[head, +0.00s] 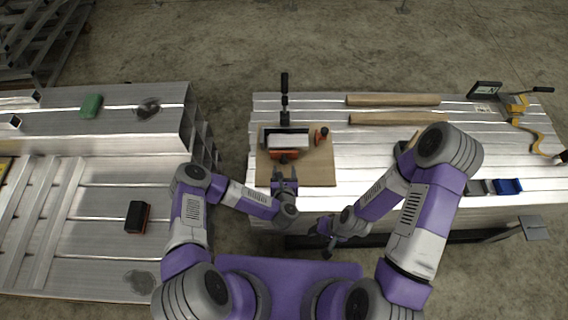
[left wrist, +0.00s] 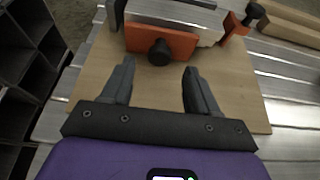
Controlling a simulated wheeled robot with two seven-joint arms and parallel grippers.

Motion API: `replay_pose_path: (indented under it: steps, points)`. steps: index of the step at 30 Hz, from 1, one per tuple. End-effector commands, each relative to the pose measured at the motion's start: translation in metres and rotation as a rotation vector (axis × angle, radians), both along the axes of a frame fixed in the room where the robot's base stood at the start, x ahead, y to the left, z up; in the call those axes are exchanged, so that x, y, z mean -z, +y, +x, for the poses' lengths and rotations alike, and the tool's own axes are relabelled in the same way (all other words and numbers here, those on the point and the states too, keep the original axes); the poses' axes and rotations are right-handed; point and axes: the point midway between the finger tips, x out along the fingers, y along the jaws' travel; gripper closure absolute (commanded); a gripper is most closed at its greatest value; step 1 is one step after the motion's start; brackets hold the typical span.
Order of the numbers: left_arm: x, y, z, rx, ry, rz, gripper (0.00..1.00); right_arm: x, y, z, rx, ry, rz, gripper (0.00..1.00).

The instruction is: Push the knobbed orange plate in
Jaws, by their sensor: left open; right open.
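The knobbed orange plate (left wrist: 162,42) stands on the near side of a fixture on a wooden board (head: 320,175); its black round knob (left wrist: 160,52) faces me. In the head view the orange plate (head: 284,154) sits just in front of a pale metal block (head: 289,141). My left gripper (left wrist: 158,72) is open and empty over the board, its fingertips short of the knob and to either side of it. It also shows in the head view (head: 284,173). My right gripper (head: 326,230) is open and low near the bench's front edge, away from the fixture.
A second orange piece with a black knob (head: 321,134) is at the fixture's right. A black upright handle (head: 285,95) rises behind the fixture. Wooden bars (head: 394,100) lie at the back right. Another aluminium trailer (head: 100,190) is at left.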

Motion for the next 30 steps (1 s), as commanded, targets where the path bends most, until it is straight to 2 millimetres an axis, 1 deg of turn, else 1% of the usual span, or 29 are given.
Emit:
replay_pose_path:
  steps: [1,3,6,14,15,17,18,20,21,23,26,27,29,30]
  points:
    - [-0.005,-0.001,-0.008,0.001,0.003,-0.002,0.4,-0.005,0.0,0.0,0.0,0.0,0.0,0.57]
    - [-0.007,-0.001,-0.015,0.0,0.002,-0.001,0.4,-0.007,0.0,0.0,0.0,0.0,0.0,0.57]
    - [-0.009,-0.002,-0.022,0.0,0.001,-0.001,0.4,-0.009,0.0,0.0,0.0,0.0,0.0,0.57]
    - [-0.009,-0.001,-0.023,-0.002,0.0,0.001,0.4,-0.008,0.0,0.0,0.0,0.0,0.0,0.57]
    - [-0.009,-0.001,-0.023,-0.001,0.0,0.0,0.43,-0.008,0.0,0.0,0.0,0.0,0.0,0.57]
    - [-0.009,-0.002,-0.023,0.006,0.002,0.007,0.53,-0.008,0.0,0.0,0.0,0.0,0.0,0.57]
    - [-0.009,-0.003,-0.023,0.024,0.006,0.022,0.59,-0.008,0.0,0.0,0.0,0.0,0.0,0.57]
    - [-0.009,-0.006,-0.024,0.076,0.016,0.068,0.68,-0.008,0.0,0.0,0.0,0.0,0.0,0.57]
    - [-0.009,-0.009,-0.025,0.132,0.028,0.115,0.74,-0.008,0.0,0.0,0.0,0.0,0.0,0.57]
    - [-0.008,-0.013,-0.029,0.246,0.051,0.216,0.83,-0.008,0.0,0.0,0.0,0.0,0.0,0.57]
    - [-0.003,-0.021,-0.041,0.51,0.092,0.448,0.98,-0.008,0.0,0.0,0.0,0.0,0.0,0.57]
    - [-0.001,-0.023,-0.049,0.632,0.106,0.554,1.0,-0.008,0.0,0.0,0.0,0.0,0.0,0.57]
    - [0.003,-0.023,-0.062,0.817,0.122,0.714,1.0,-0.008,0.0,0.0,0.0,0.0,0.0,0.57]
    - [0.005,-0.021,-0.072,0.941,0.127,0.817,1.0,-0.008,0.0,0.0,0.0,0.0,0.0,0.57]
